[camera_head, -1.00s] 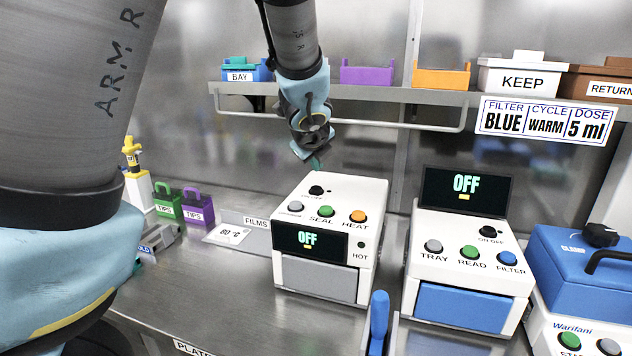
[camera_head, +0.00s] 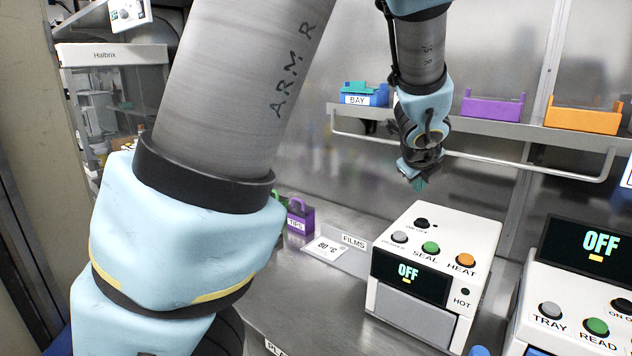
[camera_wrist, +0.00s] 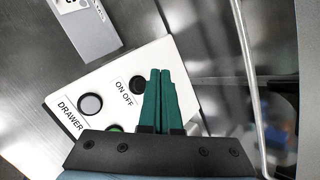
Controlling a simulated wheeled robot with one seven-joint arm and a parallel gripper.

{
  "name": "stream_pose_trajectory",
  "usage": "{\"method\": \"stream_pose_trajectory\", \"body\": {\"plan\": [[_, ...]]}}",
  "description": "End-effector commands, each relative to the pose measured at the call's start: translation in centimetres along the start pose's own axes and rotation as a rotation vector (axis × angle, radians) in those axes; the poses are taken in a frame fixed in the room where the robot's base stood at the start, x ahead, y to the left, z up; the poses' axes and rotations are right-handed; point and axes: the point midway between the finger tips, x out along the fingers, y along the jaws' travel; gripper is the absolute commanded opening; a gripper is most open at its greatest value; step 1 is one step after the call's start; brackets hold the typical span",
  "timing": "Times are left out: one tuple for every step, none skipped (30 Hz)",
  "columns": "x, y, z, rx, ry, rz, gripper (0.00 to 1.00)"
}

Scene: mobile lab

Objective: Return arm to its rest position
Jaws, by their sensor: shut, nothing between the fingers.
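My gripper (camera_head: 417,184) hangs above and behind the white sealer, near the rail under the shelf. Its green fingers show in the wrist view (camera_wrist: 160,100), pressed together with nothing between them. The sealer (camera_head: 478,240) has an on/off button, a grey button, a green SEAL button and an orange HEAT button on top, and its display reads OFF. In the wrist view the sealer's top (camera_wrist: 110,85) lies below the fingers, with the black ON OFF button (camera_wrist: 138,84) beside the fingertips and the grey DRAWER button (camera_wrist: 90,104) to the left.
A shelf with a rail (camera_head: 480,158) runs behind the sealer, holding a BAY bin (camera_head: 365,98), a purple bin (camera_head: 492,106) and an orange bin (camera_head: 583,119). A reader (camera_head: 565,318) stands at right.

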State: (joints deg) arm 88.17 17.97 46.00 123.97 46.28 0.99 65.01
Motion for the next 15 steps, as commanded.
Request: {"method": "stream_pose_trajectory", "body": {"plan": [[0.2,1.5,1.0,-0.076,-0.006,0.026,0.0],[0.2,2.4,1.6,-0.129,-0.01,0.044,0.0],[0.3,3.9,2.2,-0.206,-0.015,0.07,0.0],[0.4,4.9,2.8,-0.267,-0.02,0.09,0.0],[0.4,6.0,3.3,-0.332,-0.026,0.11,0.0],[0.3,7.6,3.9,-0.417,-0.035,0.138,0.0],[0.2,8.6,4.3,-0.479,-0.041,0.156,0.0],[0.1,9.7,4.7,-0.543,-0.049,0.175,0.0],[0.0,11.1,5.1,-0.626,-0.059,0.202,0.0],[-0.2,12.1,5.4,-0.687,-0.067,0.219,0.0],[-0.4,13.1,5.7,-0.751,-0.077,0.236,0.0],[-0.6,14.5,6.0,-0.833,-0.09,0.262,0.0],[-0.8,15.5,6.2,-0.894,-0.099,0.278,0.0],[-1.1,16.4,6.4,-0.956,-0.11,0.295,0.0],[-1.5,17.8,6.6,-1.038,-0.125,0.318,0.0]]}}
